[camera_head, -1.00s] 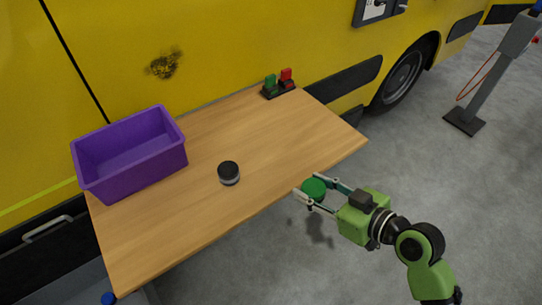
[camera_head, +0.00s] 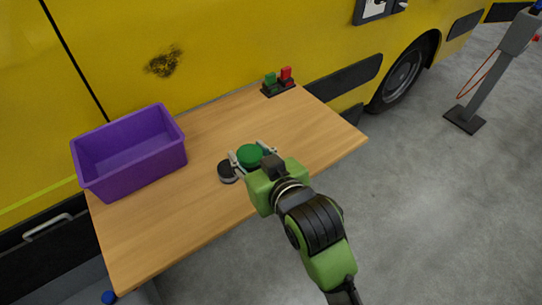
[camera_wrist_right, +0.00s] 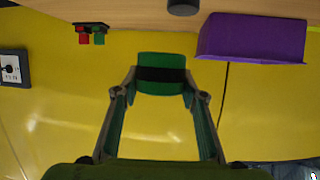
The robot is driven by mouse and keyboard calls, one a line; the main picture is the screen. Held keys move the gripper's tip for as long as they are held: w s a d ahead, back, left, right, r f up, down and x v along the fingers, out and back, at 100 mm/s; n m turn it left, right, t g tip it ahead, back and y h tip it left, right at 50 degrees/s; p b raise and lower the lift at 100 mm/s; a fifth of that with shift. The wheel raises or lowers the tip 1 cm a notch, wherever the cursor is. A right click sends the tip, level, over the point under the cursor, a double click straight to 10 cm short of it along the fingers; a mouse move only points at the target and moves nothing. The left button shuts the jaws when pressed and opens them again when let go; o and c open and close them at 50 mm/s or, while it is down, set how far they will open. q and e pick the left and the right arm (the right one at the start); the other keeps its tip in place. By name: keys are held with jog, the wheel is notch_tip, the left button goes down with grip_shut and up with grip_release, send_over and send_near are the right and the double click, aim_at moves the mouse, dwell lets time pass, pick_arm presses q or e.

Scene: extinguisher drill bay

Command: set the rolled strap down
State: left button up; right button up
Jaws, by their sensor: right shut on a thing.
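The rolled strap is a green roll (camera_head: 250,154) with a black band around it, which shows in the right wrist view (camera_wrist_right: 161,75). My right gripper (camera_head: 254,156) is shut on it, one finger on each side. In the head view the strap appears over the middle of the wooden table (camera_head: 165,240). The upside-down wrist view shows it against the yellow vehicle side, apart from the tabletop. My left gripper is in neither view.
A round black-topped object (camera_head: 227,171) stands on the table just left of my right gripper. A purple bin (camera_head: 140,175) stands at the table's left end. A small holder with green and red pieces (camera_head: 279,86) is at the back edge. The table's front left and right parts are clear.

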jog(key=w+d+f, duration=0.1)
jog(key=w+f, duration=0.1)
jog(key=w, duration=0.2)
jog(key=w+d+f, duration=0.1)
jog(key=w+f, duration=0.2)
jog(key=w, duration=0.1)
jog(key=w+d+f+p, duration=0.1)
jog(key=w+d+f, duration=0.1)
jog(key=w+f, duration=0.1)
jog(key=shift+w+d+f, duration=0.1)
jog(key=shift+w+f, duration=0.05)
jog(key=shift+w, duration=0.35)
jog(key=shift+w+f, duration=0.15)
jog(key=f, duration=0.1)
jog(key=w+f+p, duration=0.1)
jog(key=f, duration=0.1)
jog(key=shift+d+f+p, duration=0.2)
jog(key=shift+f+p, duration=0.05)
jog(key=shift+p, duration=0.05)
jog(key=shift+f, duration=0.25)
jog(key=shift+f, duration=0.15)
jog(key=o, duration=1.3)
jog(key=shift+c, duration=0.2)
